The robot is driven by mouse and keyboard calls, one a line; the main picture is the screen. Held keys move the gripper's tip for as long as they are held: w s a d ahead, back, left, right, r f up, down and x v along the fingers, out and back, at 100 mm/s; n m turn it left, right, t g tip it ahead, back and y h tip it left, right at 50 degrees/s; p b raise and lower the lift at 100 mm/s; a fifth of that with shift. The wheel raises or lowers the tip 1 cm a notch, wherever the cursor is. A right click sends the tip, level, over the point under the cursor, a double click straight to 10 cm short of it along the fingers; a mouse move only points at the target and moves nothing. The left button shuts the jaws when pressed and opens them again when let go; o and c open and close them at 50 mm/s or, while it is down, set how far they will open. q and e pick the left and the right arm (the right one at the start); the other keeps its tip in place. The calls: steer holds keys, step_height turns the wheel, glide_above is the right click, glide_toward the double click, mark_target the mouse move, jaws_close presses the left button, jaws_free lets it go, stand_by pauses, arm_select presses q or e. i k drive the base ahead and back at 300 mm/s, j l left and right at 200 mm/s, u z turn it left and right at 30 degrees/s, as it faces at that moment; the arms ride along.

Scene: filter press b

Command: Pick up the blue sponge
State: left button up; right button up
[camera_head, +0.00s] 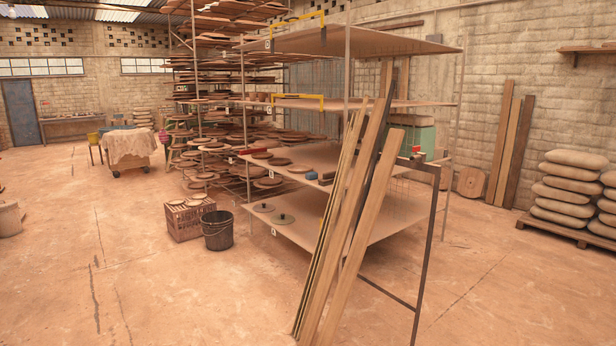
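A small blue block (311,175), which looks like the blue sponge, lies near the front edge of the second-lowest board (328,160) of a shelf rack. A small reddish-brown block (327,177) lies just right of it, near leaning planks. The blue block is too small in the view to make out its texture. Neither of my grippers shows in the head view.
Long planks (362,235) lean on the rack's front right, beside a dark metal frame (428,250). A black bucket (217,230) and a crate (186,220) stand left of the rack. The floor (150,290) at the front left is clear.

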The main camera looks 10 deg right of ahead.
mark_target(312, 176)
steer(key=i+j+u, duration=0.3)
steer(key=i, duration=0.25)
steer(key=i+j+u, duration=0.1)
steer(key=i+u, duration=0.15)
steer(key=i, duration=0.35)
steer(key=i+u, duration=0.2)
steer(key=i, duration=1.9)
steer(key=i+l+z, duration=0.15)
steer(key=i+z, duration=0.2)
steer(key=i, duration=0.2)
steer(key=i+z, duration=0.35)
steer(key=i, duration=0.2)
steer(key=i+j+z, duration=0.2)
steer(key=i+z, duration=0.2)
steer(key=i, duration=0.15)
steer(key=i+j+z, duration=0.35)
steer(key=i, duration=0.2)
